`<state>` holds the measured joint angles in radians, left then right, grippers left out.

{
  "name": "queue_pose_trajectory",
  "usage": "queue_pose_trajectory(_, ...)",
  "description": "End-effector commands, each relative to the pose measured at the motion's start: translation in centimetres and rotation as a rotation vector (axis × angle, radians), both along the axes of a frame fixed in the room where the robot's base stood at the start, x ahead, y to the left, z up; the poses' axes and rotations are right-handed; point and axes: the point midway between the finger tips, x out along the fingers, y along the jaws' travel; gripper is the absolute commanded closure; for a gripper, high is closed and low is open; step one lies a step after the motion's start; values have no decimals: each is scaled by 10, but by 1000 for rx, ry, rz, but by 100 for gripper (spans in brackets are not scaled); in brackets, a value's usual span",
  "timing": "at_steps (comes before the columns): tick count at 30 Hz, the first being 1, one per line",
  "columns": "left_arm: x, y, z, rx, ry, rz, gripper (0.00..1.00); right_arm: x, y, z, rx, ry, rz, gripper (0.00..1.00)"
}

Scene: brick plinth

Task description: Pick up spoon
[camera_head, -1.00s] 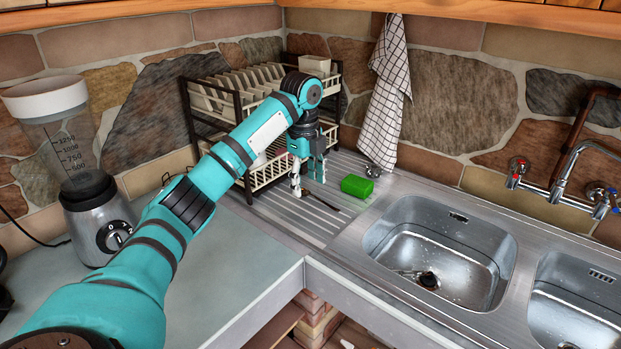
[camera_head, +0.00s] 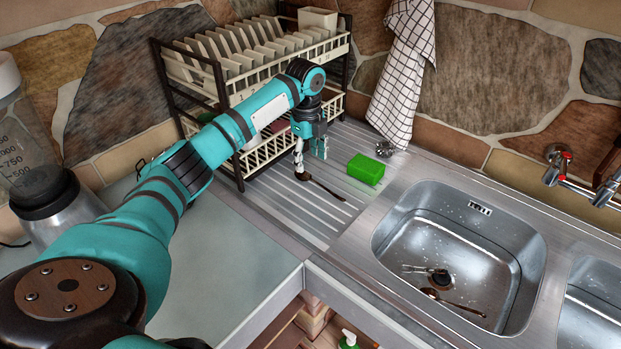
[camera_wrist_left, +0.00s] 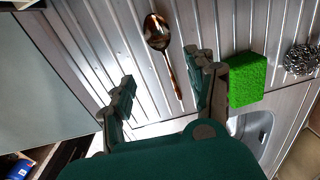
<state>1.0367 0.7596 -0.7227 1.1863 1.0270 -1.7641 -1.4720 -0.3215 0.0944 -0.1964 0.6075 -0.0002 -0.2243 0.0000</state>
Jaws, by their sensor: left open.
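A brown metal spoon (camera_head: 327,189) lies on the ribbed steel drainboard (camera_head: 283,212), left of the green sponge. In the left wrist view the whole spoon (camera_wrist_left: 168,58) shows, with its round bowl at the top and its handle pointing down the picture. My left gripper (camera_head: 310,160) hangs above the drainboard by the bowl end of the spoon. It is open and empty, and in the left wrist view its fingers (camera_wrist_left: 162,72) are on either side of the spoon's handle. The gap between fingertips and spoon is hard to judge. My right gripper does not show.
A green sponge (camera_head: 366,169) and a steel scourer (camera_head: 385,149) lie right of the spoon. The dish rack (camera_head: 238,165) stands close behind my left forearm. The sink (camera_head: 400,245) at the right holds another spoon (camera_head: 450,300) and a fork (camera_head: 420,269). A blender (camera_head: 45,190) stands at the left.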

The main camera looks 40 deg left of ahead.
Motion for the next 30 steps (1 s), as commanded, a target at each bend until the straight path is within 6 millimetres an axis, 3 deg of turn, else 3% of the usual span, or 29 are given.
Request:
queue_pose_trajectory(6,1,0,-24,0,1,-1,43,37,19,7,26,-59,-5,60)
queue_pose_trajectory(9,2,0,-29,0,1,-1,43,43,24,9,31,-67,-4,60)
queue_pose_trajectory(19,9,1,-72,1,1,0,43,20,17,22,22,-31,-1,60)
queue_pose_trajectory(28,9,1,-78,1,-1,-1,43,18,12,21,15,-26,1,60)
queue_pose_trajectory(30,9,1,-78,1,-1,0,52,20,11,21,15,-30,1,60)
